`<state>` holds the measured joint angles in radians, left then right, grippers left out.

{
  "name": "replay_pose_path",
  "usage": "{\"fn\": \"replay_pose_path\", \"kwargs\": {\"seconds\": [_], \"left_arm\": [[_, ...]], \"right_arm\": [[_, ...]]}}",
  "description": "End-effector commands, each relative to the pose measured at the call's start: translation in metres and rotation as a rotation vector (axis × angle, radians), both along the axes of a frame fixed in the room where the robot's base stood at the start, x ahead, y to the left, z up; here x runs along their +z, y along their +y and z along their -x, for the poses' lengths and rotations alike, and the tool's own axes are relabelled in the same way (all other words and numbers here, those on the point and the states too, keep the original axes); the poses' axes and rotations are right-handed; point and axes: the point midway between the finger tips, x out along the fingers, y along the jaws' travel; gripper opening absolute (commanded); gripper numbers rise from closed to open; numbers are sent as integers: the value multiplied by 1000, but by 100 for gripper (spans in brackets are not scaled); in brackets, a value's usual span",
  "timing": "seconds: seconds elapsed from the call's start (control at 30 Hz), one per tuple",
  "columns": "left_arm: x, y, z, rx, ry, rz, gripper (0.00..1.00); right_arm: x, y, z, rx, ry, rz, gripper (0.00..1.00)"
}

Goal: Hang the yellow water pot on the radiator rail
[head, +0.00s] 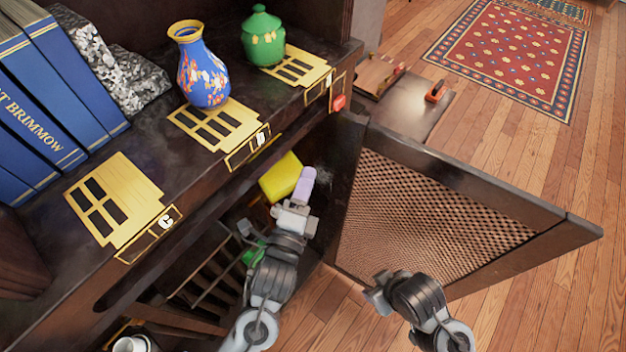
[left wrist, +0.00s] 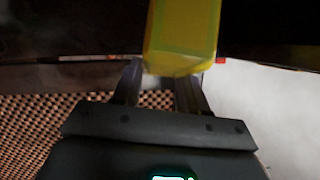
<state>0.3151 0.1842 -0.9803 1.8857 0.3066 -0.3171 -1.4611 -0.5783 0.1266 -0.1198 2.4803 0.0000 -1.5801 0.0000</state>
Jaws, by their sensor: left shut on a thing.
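The yellow water pot (head: 281,176) looks like a plain box and is inside the dark cabinet, under its top. My left gripper (head: 298,200) is at the pot and shut on it. A lilac piece at the gripper's tip stands beside the pot; I cannot tell what it is. In the left wrist view the pot (left wrist: 182,35) rises from between the fingers (left wrist: 158,85), tilted slightly. My right gripper (head: 380,293) is in front of the open door, apart from the pot; its jaws are unclear. I cannot make out the radiator rail for certain; the cabinet inside is dark.
The mesh door (head: 440,220) stands open right of my left arm. Dark slats (head: 208,272) and a green thing (head: 253,252) are low in the cabinet. A blue vase (head: 203,75), green jar (head: 264,40) and blue books (head: 60,85) stand on top.

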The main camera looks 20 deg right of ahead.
Motion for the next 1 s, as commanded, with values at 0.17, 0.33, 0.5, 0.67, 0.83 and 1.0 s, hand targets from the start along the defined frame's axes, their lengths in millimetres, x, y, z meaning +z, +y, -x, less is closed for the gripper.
{"fn": "replay_pose_path", "kwargs": {"seconds": [0.17, 0.33, 0.5, 0.67, 0.83, 1.0], "left_arm": [[-63, 15, -11, 32, -116, -32, 0], [-139, 40, -18, 79, -302, -93, 0], [-217, 72, -15, 134, -543, -178, 0], [-287, 104, -3, 179, -766, -270, 0], [-357, 139, 20, 214, -974, -366, 0], [-416, 172, 47, 234, -1128, -441, 0]], "right_arm": [[-38, 0, 1, 0, 2, -1, 50], [-79, 1, 1, 0, 2, -2, 50], [-121, 1, 1, -3, 3, -6, 50], [-157, 2, 1, -5, 3, -10, 50], [-195, 3, 1, -6, 3, -11, 50], [-226, 3, 1, -6, 2, -10, 50]]}}
